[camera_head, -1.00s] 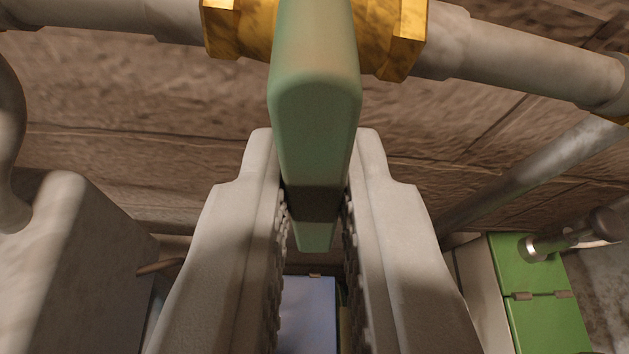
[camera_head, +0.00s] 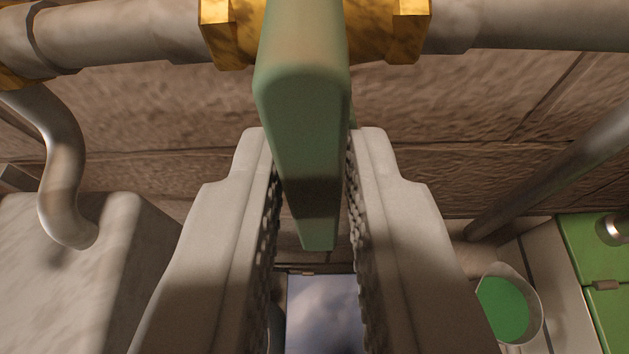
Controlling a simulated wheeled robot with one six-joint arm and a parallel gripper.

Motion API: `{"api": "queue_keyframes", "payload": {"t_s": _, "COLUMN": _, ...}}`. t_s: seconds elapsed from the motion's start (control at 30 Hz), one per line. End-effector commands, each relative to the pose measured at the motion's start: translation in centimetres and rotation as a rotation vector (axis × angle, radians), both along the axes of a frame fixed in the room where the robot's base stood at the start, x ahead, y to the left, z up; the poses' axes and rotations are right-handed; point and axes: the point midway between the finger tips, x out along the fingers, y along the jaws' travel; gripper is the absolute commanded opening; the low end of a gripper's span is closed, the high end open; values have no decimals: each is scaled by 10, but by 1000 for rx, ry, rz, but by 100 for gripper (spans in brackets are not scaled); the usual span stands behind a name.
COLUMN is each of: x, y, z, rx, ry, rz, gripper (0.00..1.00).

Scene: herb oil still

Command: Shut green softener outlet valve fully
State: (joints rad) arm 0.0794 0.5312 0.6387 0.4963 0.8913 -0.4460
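The green valve handle (camera_head: 302,110) is a flat, round-edged lever. It comes from a brass valve body (camera_head: 390,28) on a grey pipe at the top of the view, and stands across the pipe's run. My gripper (camera_head: 312,150) straddles the handle, one grey finger on each side. The fingers look open, with a narrow gap showing beside the handle's lower part. I cannot tell whether a fingertip touches the handle higher up. The handle hides the middle of the valve body.
A brown plank-like wall (camera_head: 430,120) lies behind. A pale block (camera_head: 70,270) with a curved pipe (camera_head: 62,170) is at left. A slanted pipe (camera_head: 560,175), a green-faced box (camera_head: 590,250) and a cup-like vessel with green inside (camera_head: 505,305) are at right.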

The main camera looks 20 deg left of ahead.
Motion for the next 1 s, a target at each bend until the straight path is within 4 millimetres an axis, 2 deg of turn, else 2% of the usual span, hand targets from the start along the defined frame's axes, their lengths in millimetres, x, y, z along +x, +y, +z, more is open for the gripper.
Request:
{"api": "queue_keyframes", "payload": {"t_s": 0.03, "x": 1, "y": 0, "z": -1, "rx": 0, "ry": 1, "rz": 0, "gripper": 27}}
{"api": "queue_keyframes", "payload": {"t_s": 0.07, "x": 1, "y": 0, "z": -1, "rx": 0, "ry": 1, "rz": 0, "gripper": 33}}
{"api": "queue_keyframes", "payload": {"t_s": 0.1, "x": 0, "y": 0, "z": -1, "rx": 0, "ry": 1, "rz": 0, "gripper": 34}}
{"api": "queue_keyframes", "payload": {"t_s": 0.47, "x": -4, "y": -1, "z": 3, "rx": -1, "ry": -2, "rz": -1, "gripper": 34}}
{"api": "queue_keyframes", "payload": {"t_s": 0.67, "x": -22, "y": -8, "z": 12, "rx": 0, "ry": -4, "rz": -2, "gripper": 34}}
{"api": "queue_keyframes", "payload": {"t_s": 1.0, "x": -69, "y": -24, "z": 32, "rx": 1, "ry": -3, "rz": -1, "gripper": 34}}
